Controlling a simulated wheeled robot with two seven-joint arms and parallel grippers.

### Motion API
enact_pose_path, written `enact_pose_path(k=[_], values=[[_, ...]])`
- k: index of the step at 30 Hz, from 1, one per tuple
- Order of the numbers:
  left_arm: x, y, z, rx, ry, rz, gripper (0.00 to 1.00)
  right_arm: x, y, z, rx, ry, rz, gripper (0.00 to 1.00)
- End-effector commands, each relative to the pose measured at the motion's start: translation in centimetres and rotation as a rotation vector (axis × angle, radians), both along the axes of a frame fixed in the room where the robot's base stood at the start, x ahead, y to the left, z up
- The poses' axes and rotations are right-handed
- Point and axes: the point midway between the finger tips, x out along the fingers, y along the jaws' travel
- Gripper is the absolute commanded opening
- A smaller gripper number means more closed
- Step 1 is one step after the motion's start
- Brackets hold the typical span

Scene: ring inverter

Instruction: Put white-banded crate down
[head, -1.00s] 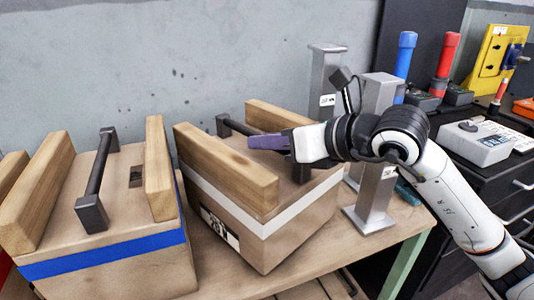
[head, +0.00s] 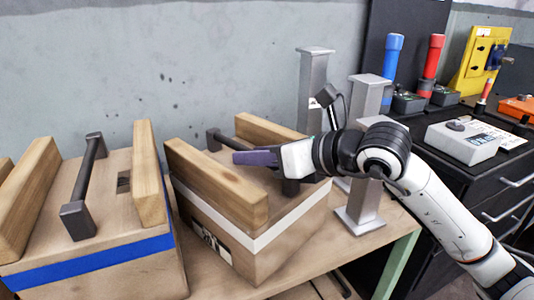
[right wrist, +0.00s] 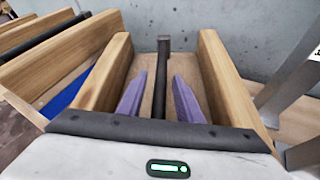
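The white-banded crate (head: 285,235) is a wooden box with a white stripe, two wooden rails and a dark bar handle. It appears to rest on the wooden table, right of the blue-banded crate (head: 100,262). My right gripper (head: 255,157) is over its top, between the rails. In the right wrist view its two purple fingers (right wrist: 160,98) stand on either side of the dark handle (right wrist: 161,75), with a visible gap at each side, so it is open around the handle. The label on the crate's front is partly legible. My left gripper is not in view.
Grey metal posts (head: 368,150) stand close behind and right of the crate. The wooden table (head: 325,258) has a narrow bare strip at its right front. A black cabinet (head: 470,195) with tools stands further right. A grey wall is behind.

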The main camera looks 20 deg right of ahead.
Motion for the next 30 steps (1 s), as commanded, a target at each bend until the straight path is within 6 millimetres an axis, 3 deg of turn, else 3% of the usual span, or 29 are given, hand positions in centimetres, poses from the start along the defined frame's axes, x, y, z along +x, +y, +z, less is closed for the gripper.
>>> enact_pose_path(k=[5,15,22,30], values=[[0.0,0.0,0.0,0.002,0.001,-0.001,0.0,-1.6,-1.0,0.8,-0.004,-0.001,-0.002,0.33],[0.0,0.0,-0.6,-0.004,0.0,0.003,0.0,-7.6,-4.2,3.4,-0.006,0.001,-0.001,0.33],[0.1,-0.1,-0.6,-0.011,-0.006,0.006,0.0,-9.3,-5.2,4.3,-0.001,0.001,-0.001,0.33],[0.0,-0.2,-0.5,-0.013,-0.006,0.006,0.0,-9.8,-5.4,4.6,-0.001,0.0,0.001,0.33]])
